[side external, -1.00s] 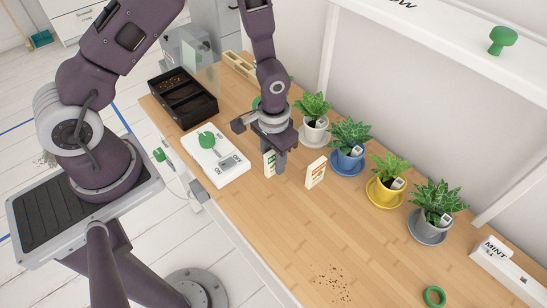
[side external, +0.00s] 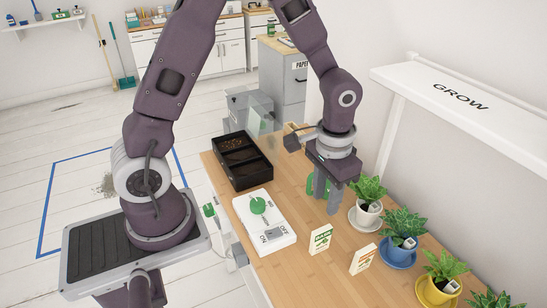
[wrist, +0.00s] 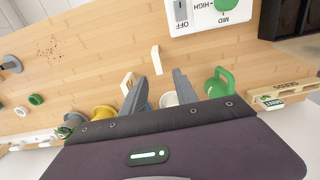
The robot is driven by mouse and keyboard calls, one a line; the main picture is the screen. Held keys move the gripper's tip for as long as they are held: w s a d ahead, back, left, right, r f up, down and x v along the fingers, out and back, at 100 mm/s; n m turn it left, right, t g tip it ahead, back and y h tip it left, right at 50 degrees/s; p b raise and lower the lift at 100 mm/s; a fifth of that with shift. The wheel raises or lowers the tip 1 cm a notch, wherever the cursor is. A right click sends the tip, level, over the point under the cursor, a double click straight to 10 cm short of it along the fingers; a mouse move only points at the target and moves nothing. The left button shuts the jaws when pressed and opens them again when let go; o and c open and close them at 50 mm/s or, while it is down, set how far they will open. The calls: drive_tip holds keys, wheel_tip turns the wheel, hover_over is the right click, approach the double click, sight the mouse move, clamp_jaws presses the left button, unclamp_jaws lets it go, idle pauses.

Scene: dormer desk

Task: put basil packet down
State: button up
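The basil packet (side external: 320,239), white with green print, stands upright on the wooden desk beside the white switch box. In the wrist view it shows as a thin pale edge (wrist: 155,59) beyond my fingertips. My gripper (side external: 326,198) is above the desk, behind the packet and clear of it. Its two fingers are apart with nothing between them, as the wrist view (wrist: 163,84) also shows. A second packet (side external: 363,259) with orange print stands to the right of the basil packet, apart from it. It also shows in the wrist view (wrist: 127,83).
The switch box (side external: 264,234) with a green knob and a black divided tray (side external: 242,172) are to the left. Potted plants on saucers line the right side, the white pot (side external: 365,214) nearest my gripper. A green can (wrist: 220,82) is close to my fingers. A shelf (side external: 460,100) overhangs the back.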

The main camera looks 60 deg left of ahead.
drive_tip(key=s+a+r+t, duration=0.1)
drive_tip(key=s+r, duration=0.3)
drive_tip(key=r, duration=0.3)
drive_tip(key=s+a+r+t, duration=0.2)
drive_tip(key=s+r, duration=0.1)
drive_tip(key=r, duration=0.4)
drive_tip(key=s+r+t, duration=0.2)
drive_tip(key=s+r, duration=0.2)
drive_tip(key=s, duration=0.6)
drive_tip(key=shift+s+r, duration=0.15)
drive_tip(key=shift+d, duration=0.1)
drive_tip(key=o, duration=0.8)
drive_tip(key=shift+o, duration=0.2)
